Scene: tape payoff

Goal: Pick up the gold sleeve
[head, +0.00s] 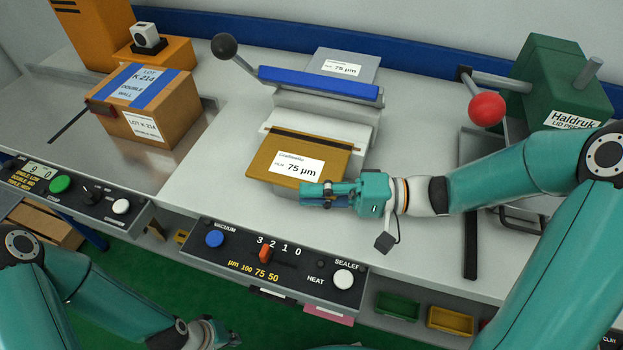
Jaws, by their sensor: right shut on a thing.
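The gold sleeve (265,160) has a white label reading 75 µm and lies at the front of the sealer (345,120), in the middle of the head view. My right gripper (318,192) reaches in from the right and is shut on the sleeve's front edge, near its right corner. Its fingers hide part of that edge. Whether the sleeve touches the surface below cannot be told. My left gripper (222,334) is low at the bottom edge, away from the sleeve, partly cut off; its jaws are not clear.
A grey sleeve (345,66), also labelled 75 µm, lies behind the sealer's blue bar (318,86). A black-knobbed lever (225,47) rises at the left. A carton (150,100) stands left. A green Haldruk machine (562,85) with a red ball (487,109) stands right. A control panel (275,262) fronts the bench.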

